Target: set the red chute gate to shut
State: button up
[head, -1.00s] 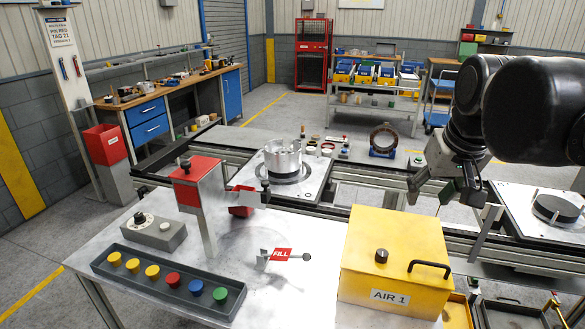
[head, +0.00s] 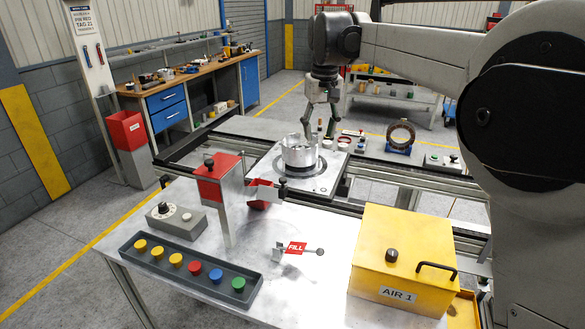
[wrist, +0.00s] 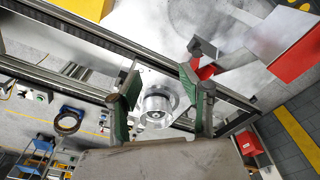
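A red chute box (head: 217,182) stands on a grey post at the left of the near table. In front of its outlet is a red trough-like piece (head: 260,194) with a dark knob (head: 282,182) on a grey arm; I cannot tell the gate's exact setting. My gripper (head: 319,140) hangs fingers-down above and behind the metal pot (head: 299,154), apart from the chute. In the wrist view its green-padded fingers (wrist: 158,95) are spread with nothing between them, the pot visible beyond. The red chute (wrist: 285,45) and the knob (wrist: 195,46) show at upper right there.
A red FILL lever (head: 296,247) lies mid-table. A yellow AIR 1 box (head: 385,250) stands at right. A tray of coloured buttons (head: 122,251) and a grey dial box (head: 188,230) are at left. A rail frame runs behind the table.

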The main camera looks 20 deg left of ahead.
jog(key=n+g+p, duration=0.1)
jog(key=n, duration=0.1)
send_over(283, 179)
notch_tip(283, 179, down, 4)
jog(key=shift+h, duration=0.3)
notch_tip(283, 179, down, 13)
jog(key=p, duration=0.2)
jog(key=shift+w+f+p, duration=0.1)
jog(key=shift+f+p, duration=0.1)
jog(key=shift+p, duration=0.1)
grip_shut()
